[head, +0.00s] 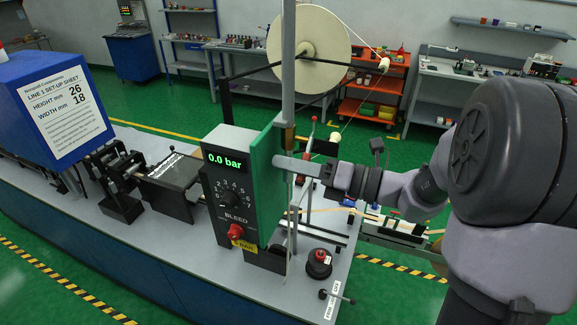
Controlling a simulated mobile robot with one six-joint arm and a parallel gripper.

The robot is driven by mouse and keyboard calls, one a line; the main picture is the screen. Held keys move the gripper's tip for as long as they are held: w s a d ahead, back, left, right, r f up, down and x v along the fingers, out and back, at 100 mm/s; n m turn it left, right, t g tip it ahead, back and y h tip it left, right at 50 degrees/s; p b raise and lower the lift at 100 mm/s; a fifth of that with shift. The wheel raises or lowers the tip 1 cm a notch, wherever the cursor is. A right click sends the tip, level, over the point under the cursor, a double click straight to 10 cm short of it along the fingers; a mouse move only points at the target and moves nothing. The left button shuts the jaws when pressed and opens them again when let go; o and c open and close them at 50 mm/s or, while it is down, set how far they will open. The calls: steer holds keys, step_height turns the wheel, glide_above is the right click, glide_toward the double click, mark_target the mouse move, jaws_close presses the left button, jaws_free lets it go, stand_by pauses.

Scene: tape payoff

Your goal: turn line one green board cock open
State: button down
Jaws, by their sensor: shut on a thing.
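The green board (262,178) stands upright on the bench, fixed to the side of the grey box with the 0.0 bar display (226,160). A vertical pipe runs along the board's right edge, with a brass-coloured fitting (289,138) of the cock on it. My gripper (288,165) reaches in from the right, just below this fitting. It is shut on the green board cock. The cock's handle is hidden by the jaws and the board's edge, so I cannot tell its angle.
A black and red round part (319,263) stands on the bench at lower right. A large cream reel (308,47) stands behind. A blue cover with a set-up sheet (58,102) is at left.

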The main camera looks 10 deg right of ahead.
stand_by(0.3)
steer(key=c, duration=1.4)
jaws_free()
steer(key=shift+o, duration=0.2)
steer(key=shift+r, duration=0.1)
